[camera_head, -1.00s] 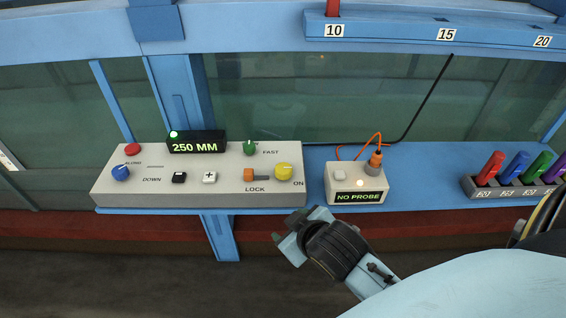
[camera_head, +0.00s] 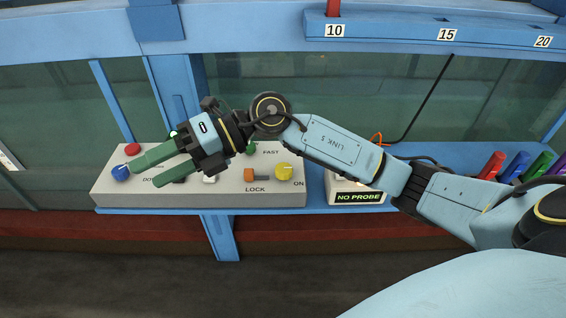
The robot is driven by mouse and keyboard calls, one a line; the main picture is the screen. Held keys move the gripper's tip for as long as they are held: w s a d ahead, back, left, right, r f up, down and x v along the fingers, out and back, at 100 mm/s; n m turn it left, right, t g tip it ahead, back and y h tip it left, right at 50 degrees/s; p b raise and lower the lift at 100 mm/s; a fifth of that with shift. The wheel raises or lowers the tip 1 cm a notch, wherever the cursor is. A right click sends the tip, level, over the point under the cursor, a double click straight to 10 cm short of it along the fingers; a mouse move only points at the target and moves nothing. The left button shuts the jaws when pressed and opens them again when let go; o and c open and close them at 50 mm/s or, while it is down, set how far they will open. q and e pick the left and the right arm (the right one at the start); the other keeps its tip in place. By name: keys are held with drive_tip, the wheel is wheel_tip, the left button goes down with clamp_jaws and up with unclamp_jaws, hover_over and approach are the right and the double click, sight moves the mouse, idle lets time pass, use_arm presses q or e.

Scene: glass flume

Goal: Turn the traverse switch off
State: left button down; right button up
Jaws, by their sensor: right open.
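The grey control panel (camera_head: 225,199) sits on the blue ledge at left. Its yellow knob (camera_head: 284,171) is at the right end, with "ON" printed at its lower right; which way it points is too small to tell. An orange lock slider (camera_head: 248,175) is left of it, above "LOCK". A blue knob (camera_head: 120,173) and red button (camera_head: 132,149) are at the left end. My right gripper (camera_head: 145,174) is open and empty over the panel's left part, its green fingers pointing left towards the blue knob. It hides the display and most of the middle buttons.
My right arm crosses in front of the probe box (camera_head: 357,197), which reads "NO PROBE". A rack with coloured handles, including a red one (camera_head: 492,165), is at right. A numbered blue rail (camera_head: 390,30) runs along the top. The glass wall stands behind the ledge.

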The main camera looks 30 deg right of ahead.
drive_tip(key=w+d+f+n+g+h, duration=0.1)
drive_tip(key=w+d+f+h, duration=0.2)
drive_tip(key=d+f+h, duration=0.35)
wheel_tip(320, 180, up, 3)
drive_tip(key=m+h, duration=0.2)
drive_tip(key=h, duration=0.7)
hover_over(283, 168)
drive_tip(key=shift+g, duration=0.3)
wheel_tip(283, 168, down, 13)
drive_tip(key=shift+f, duration=0.2)
drive_tip(key=shift+c, duration=0.4)
drive_tip(key=c, duration=0.9)
